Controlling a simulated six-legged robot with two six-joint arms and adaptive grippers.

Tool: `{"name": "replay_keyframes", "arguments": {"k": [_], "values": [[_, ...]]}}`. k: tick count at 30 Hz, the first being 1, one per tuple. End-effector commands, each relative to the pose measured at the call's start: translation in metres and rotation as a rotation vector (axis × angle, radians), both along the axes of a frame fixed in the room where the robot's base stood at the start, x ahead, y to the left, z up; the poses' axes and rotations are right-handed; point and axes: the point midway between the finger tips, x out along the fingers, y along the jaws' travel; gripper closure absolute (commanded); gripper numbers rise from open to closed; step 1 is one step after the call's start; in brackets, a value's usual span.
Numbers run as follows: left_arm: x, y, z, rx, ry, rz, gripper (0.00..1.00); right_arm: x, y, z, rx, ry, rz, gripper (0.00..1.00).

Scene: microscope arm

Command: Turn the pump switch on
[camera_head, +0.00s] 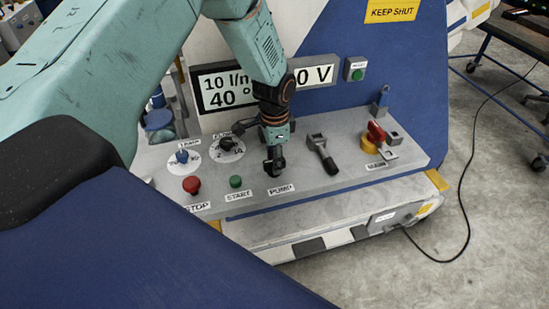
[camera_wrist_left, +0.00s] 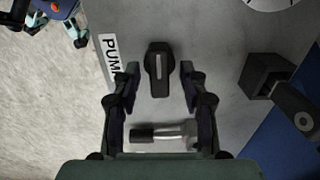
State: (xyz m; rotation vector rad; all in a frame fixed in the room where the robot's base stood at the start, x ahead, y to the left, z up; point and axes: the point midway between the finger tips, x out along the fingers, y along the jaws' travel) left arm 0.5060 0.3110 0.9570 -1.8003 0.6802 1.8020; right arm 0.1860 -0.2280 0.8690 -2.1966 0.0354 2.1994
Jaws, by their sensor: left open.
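My left gripper (camera_head: 274,165) hangs down over the grey control panel (camera_head: 346,172), just behind the PUMP label (camera_head: 281,189). In the left wrist view, the pump switch (camera_wrist_left: 158,68) is a black knob with a pale line along its length. It sits between my two open fingers, one on each side, with a visible gap to each. The line on the knob runs up and down in that view. I cannot tell the height of the fingertips above the panel. In the head view the gripper largely hides the switch. My right gripper is not in view.
A lever with a dark handle (camera_head: 322,153) stands just right of the gripper; a red rotary switch (camera_head: 376,133) is farther right. A green START button (camera_head: 235,182), red STOP button (camera_head: 191,184) and dial (camera_head: 227,150) are to the left. A black block (camera_wrist_left: 262,76) stands behind the switch.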

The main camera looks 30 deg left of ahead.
Motion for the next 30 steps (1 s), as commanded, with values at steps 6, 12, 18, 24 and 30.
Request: {"name": "replay_keyframes", "arguments": {"k": [6,12,18,24,30], "values": [[0.002,0.0,0.039,-0.001,-0.006,0.0,0.57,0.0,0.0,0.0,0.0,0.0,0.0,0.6],[0.001,0.0,0.079,-0.001,-0.004,0.001,0.57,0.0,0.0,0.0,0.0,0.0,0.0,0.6],[0.001,0.0,0.107,0.0,-0.003,0.0,0.57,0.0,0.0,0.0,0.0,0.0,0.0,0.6],[0.0,0.0,0.116,0.0,-0.001,0.0,0.57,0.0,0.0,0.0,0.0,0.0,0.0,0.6],[0.0,0.0,0.116,-0.001,-0.001,0.0,0.57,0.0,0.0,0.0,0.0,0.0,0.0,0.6]]}}
